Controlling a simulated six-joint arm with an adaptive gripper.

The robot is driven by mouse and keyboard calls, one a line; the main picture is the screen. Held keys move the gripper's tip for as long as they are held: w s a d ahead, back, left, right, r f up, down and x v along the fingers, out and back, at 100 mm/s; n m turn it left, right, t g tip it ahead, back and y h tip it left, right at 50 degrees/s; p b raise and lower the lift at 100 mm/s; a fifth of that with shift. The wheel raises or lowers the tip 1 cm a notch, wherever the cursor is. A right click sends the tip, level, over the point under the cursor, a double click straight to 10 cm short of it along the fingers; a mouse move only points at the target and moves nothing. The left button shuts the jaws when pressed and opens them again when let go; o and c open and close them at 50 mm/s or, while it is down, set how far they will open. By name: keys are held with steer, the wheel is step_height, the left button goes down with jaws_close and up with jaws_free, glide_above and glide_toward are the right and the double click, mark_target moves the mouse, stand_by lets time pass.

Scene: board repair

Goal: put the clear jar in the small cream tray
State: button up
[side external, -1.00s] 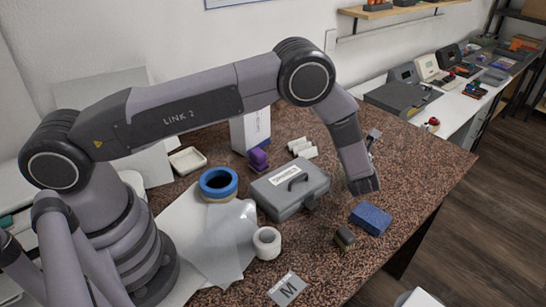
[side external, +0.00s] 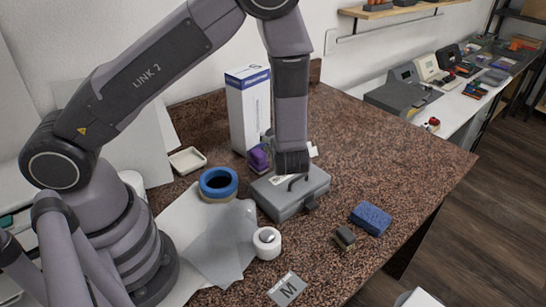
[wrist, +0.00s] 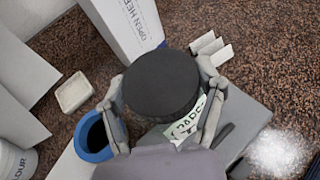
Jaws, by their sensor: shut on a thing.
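The small cream tray (side external: 188,161) lies empty at the back left of the bench; it also shows at the left in the wrist view (wrist: 74,93). My gripper (wrist: 160,88) is shut on a round thing with a dark flat top, which I take to be the clear jar (wrist: 160,82) seen from its lid end. The jar's body is hidden below the lid.
A blue-rimmed ring (side external: 218,181) stands between the tray and the grey case (side external: 296,200). A tall white box (side external: 247,110) and a purple object (side external: 258,159) stand behind. A white roll (side external: 267,242) and blue sponge (side external: 371,218) lie nearer.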

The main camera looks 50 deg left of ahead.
steer(key=s+a+r+n+g+y, duration=0.1)
steer(key=s+a+n+g, duration=0.55)
steer(key=s+a, duration=0.4)
steer(key=s+a+n+g, duration=0.6)
steer(key=s+a+g, duration=0.1)
steer(key=s, duration=0.6)
glide_above(188, 163)
steer(key=shift+m, duration=0.35)
steer(key=shift+a+f, duration=0.1)
steer(key=shift+f, duration=6.1)
steer(key=shift+f, duration=0.1)
steer(key=o, duration=1.2)
steer(key=shift+c, duration=0.2)
